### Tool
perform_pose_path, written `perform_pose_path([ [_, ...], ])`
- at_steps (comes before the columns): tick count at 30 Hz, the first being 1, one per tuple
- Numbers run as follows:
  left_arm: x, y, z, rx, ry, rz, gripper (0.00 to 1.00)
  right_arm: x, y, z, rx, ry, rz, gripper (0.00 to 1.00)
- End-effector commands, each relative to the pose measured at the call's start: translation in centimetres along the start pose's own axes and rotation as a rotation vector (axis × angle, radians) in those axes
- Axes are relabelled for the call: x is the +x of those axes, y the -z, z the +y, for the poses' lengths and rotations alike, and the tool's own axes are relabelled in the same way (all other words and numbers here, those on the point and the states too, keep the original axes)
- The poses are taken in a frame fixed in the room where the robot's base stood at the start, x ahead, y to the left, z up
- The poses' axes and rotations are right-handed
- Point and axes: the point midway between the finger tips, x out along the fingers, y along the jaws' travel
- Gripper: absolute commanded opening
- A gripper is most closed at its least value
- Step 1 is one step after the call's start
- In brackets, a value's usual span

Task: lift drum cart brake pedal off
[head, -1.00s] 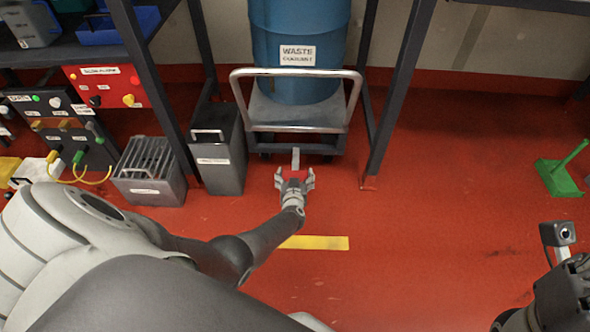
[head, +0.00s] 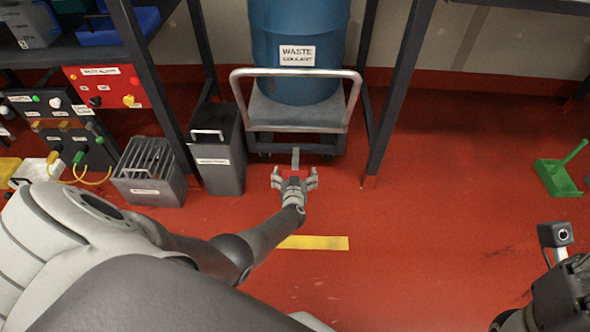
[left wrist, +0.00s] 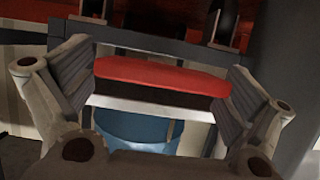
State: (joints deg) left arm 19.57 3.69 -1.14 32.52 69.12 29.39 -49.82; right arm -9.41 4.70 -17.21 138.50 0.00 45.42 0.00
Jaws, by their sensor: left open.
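The drum cart (head: 250,113) stands ahead under a blue drum (head: 297,30) labelled waste coolant. Its brake pedal (head: 295,158) sticks out from the front as a short grey lever with a red pad. My left gripper (head: 294,179) is open at the pedal's near end, a finger on each side of the pad. In the left wrist view the red pad (left wrist: 160,75) spans the gap between the open fingers; I cannot tell whether they touch it. My right arm shows at the lower right edge, around the right gripper (head: 565,290); its fingertips are not clear.
A dark grey bin (head: 218,165) and a ribbed grey box (head: 150,185) stand left of the cart. Dark shelf legs (head: 392,105) flank it. A green dustpan (head: 560,178) lies at right. A yellow strip (head: 315,243) marks the floor; the floor between is clear.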

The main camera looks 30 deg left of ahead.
Motion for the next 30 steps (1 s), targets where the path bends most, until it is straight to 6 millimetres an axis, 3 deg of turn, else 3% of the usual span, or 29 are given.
perform_pose_path([
  [10, -1.3, -0.3, 0.3, -0.004, -0.004, -0.005, 1.0, 0.0, 0.0, 0.0, -0.001, 0.001, 0.002, 0.4],
  [30, -7.0, 0.0, 0.1, -0.002, -0.001, 0.0, 1.0, 0.0, 0.0, 0.0, 0.0, 0.0, 0.002, 0.4],
])
